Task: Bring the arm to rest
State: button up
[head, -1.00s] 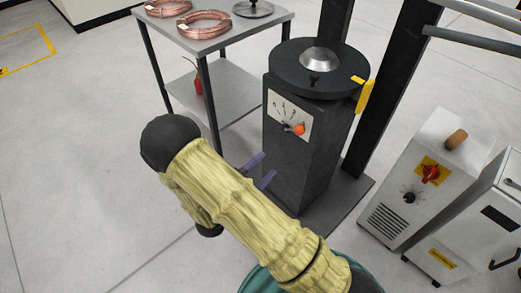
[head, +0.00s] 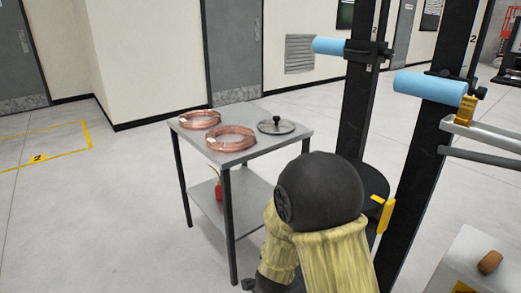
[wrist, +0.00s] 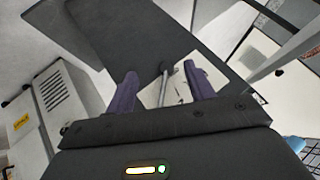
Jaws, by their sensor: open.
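My gripper (wrist: 162,85) shows in the wrist view with its two purple fingers apart and nothing held between them. A grey rod and part of a pale dial panel (wrist: 155,92) show between and beyond the fingers; I cannot tell how far away they are. In the head view, my arm, in its yellow sleeve with a black joint, fills the lower middle. My gripper is hidden there.
A grey table (head: 185,128) holds two copper coils (head: 232,138) and a lid (head: 276,126). A dark round-topped machine (head: 374,183) is mostly behind my arm, beside dark posts with blue rollers (head: 430,87). A white cabinet (wrist: 58,95) stands left in the wrist view. Left floor is clear.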

jog(key=s+d+r+n+g+y, duration=0.1)
jog(key=s+d+r+n+g, duration=0.25)
jog(key=s+d+n, duration=0.35)
jog(key=s+d+r+n+g+y, duration=0.1)
jog(key=s+d+r+n+g, duration=0.25)
jog(key=s, duration=0.65)
notch_tip(320, 180, up, 33)
jog(key=a+n+p, duration=0.1)
jog(key=p, duration=3.2)
jog(key=shift+w+a+r+t, duration=0.15)
jog(key=shift+w+a+t, duration=0.15)
jog(key=shift+w, duration=0.1)
